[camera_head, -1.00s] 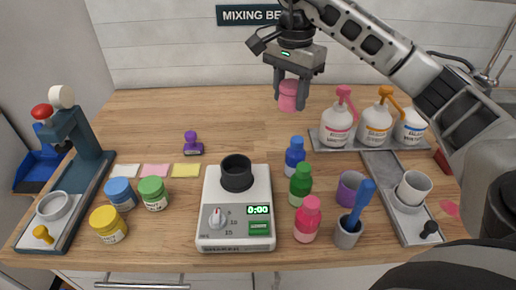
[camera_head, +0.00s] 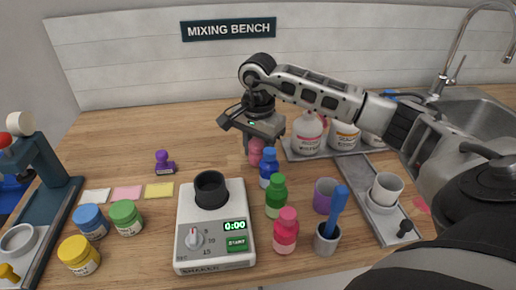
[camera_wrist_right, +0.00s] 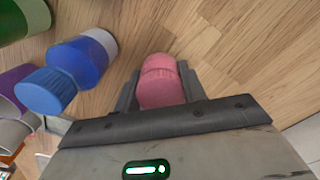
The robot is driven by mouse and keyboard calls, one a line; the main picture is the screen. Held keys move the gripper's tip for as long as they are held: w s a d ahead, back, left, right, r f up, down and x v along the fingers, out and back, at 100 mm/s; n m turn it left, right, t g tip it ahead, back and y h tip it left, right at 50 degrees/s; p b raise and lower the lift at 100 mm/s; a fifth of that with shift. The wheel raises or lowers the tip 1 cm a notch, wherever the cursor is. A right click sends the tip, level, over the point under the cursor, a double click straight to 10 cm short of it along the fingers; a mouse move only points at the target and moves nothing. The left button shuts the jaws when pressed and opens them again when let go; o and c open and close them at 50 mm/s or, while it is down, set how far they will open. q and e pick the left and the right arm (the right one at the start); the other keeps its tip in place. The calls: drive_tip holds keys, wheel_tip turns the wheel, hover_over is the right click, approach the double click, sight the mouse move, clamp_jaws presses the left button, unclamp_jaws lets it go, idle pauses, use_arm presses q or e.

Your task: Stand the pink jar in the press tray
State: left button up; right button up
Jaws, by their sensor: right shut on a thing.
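My right gripper (camera_head: 260,150) is shut on the pink jar (camera_head: 256,151), low over the counter just behind the blue bottle. The jar also shows between the fingers in the right wrist view (camera_wrist_right: 160,84). I cannot tell whether it touches the counter. The press (camera_head: 42,170) stands at the far left, partly cut off by the picture edge. Its dark base (camera_head: 53,222) carries a pale ring-shaped holder (camera_head: 18,240), which looks empty. My left gripper is not in view.
The blue bottle (camera_head: 268,168) is close to the held jar; green (camera_head: 276,198) and pink (camera_head: 286,235) bottles stand nearer. The shaker (camera_head: 215,248) is left of them. Blue (camera_head: 90,222), green (camera_head: 126,217) and yellow (camera_head: 78,256) jars stand beside the press. The back-left counter is mostly clear.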

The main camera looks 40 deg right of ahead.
drive_tip(key=shift+f, duration=0.1)
drive_tip(key=o, duration=1)
drive_tip(key=shift+c, duration=0.2)
